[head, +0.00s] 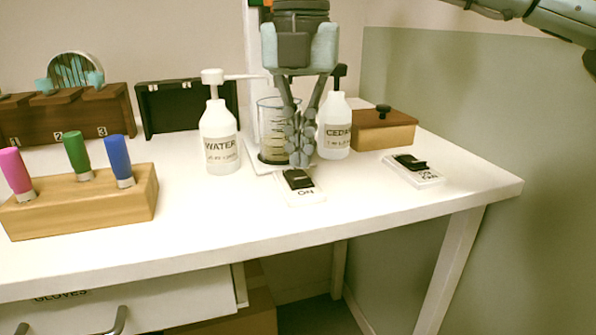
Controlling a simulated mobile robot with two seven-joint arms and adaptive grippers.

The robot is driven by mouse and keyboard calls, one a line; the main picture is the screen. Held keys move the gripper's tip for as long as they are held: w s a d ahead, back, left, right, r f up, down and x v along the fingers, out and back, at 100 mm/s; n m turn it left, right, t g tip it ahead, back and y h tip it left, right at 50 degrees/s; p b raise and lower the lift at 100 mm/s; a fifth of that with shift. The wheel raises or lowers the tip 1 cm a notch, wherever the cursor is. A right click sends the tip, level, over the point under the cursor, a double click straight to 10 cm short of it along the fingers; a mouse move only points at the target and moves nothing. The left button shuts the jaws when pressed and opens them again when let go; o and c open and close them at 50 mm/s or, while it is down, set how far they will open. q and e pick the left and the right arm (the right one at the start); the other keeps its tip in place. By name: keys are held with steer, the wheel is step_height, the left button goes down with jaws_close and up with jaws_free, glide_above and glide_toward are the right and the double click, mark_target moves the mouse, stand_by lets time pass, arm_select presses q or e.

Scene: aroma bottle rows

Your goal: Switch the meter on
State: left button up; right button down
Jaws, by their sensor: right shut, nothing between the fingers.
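A small white switch box (305,197) with a black rocker (298,180) and an "ON" label sits on the table in front of a glass beaker. My right gripper (300,160) points down just above and behind this rocker, its fingers together and empty. Whether the fingertips touch the switch cannot be told. The beaker (268,125) with pale liquid stands on a flat white base (262,168), partly hidden by the fingers. A second switch box (425,178) with a black rocker and a hard-to-read label lies to the right. My left gripper is not in view.
A WATER pump bottle (220,140) stands left of the beaker, a CEDAR bottle (335,130) right of it. A wooden box (385,132) is behind. A wooden block (85,205) with coloured-handled tools is at left. The front middle table is clear.

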mark_target(301, 177)
steer(key=shift+f+b, duration=0.9)
steer(key=shift+f, duration=0.3)
stand_by(0.6)
steer(key=shift+r, duration=0.15)
steer(key=shift+r+p, duration=2.6)
steer(key=shift+r, duration=0.8)
